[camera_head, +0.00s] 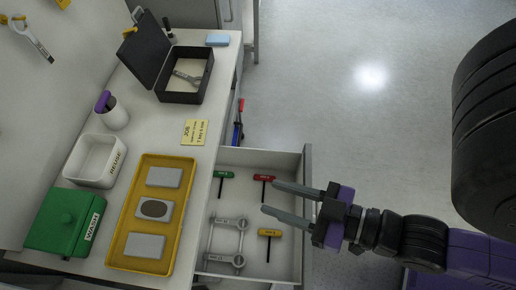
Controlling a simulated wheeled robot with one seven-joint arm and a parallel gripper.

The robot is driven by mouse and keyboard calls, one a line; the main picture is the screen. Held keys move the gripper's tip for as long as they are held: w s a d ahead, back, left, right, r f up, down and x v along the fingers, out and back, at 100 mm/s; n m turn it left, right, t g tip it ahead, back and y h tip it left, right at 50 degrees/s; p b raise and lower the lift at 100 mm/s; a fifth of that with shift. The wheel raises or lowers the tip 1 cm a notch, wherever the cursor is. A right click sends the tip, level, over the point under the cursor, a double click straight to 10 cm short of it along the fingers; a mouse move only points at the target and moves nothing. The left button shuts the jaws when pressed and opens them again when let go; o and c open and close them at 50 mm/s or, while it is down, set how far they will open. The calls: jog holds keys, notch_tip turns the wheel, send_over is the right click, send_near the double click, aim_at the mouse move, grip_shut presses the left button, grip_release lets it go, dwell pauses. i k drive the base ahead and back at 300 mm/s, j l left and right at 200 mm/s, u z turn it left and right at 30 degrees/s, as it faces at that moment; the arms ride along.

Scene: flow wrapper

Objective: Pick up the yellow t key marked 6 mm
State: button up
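The yellow T key (269,233) lies in the open drawer (302,200), toward its front right, with its handle crosswise and its shaft pointing to the bottom of the picture. The mark on its handle is too small to read. My gripper (268,198) is above the drawer, with its two fingers apart and nothing between them. The fingertips are up-picture from the yellow key, apart from it. A red T key (264,178) lies close to the upper finger, and a green T key (222,174) lies to its left.
Wrenches (240,222) lie in the drawer left of the yellow key. The bench holds a yellow tray (187,215) with grey blocks, a green box (62,222), a white bin (95,160), a yellow note (195,132) and an open black case (186,97). Open floor lies right.

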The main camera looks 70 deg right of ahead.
aim_at(274, 233)
jog(key=k+l, duration=0.25)
jog(key=k, duration=0.2)
jog(key=k+l+u, duration=0.1)
jog(key=k+l, duration=0.2)
jog(key=k, duration=0.15)
jog(key=k+l, duration=0.2)
jog(key=k, duration=0.3)
